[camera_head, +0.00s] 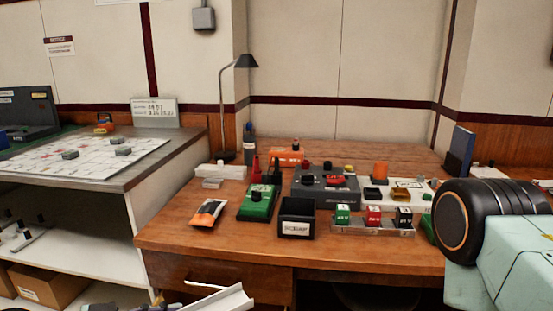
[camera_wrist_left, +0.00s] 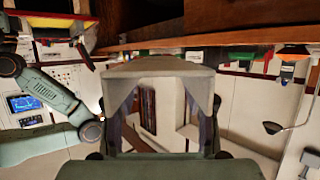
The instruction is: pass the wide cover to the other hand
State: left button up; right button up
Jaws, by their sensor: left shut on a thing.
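The wide cover (camera_head: 228,299) is a long, pale channel-shaped piece at the bottom edge of the head view, tilted and partly cut off by the frame. In the left wrist view the cover (camera_wrist_left: 158,68) lies across the fingertips as a light grey piece. My left gripper (camera_wrist_left: 160,103) is shut on it, with one finger on each side. The cover is in front of and below the desk's front edge, apart from the desk. My right arm shows at the right of the head view and at the left of the wrist view; its gripper is not visible.
The wooden desk (camera_head: 190,240) holds a black bin (camera_head: 297,218), a green device (camera_head: 258,203), a grey box (camera_head: 325,188) and a rack of small breakers (camera_head: 372,229). A black lamp (camera_head: 227,110) stands behind. A side bench (camera_head: 180,150) with shelves is at left.

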pick_arm(q)
jog(key=shift+s+r, duration=0.2)
jog(key=shift+r, duration=0.05)
jog(key=shift+a, duration=0.15)
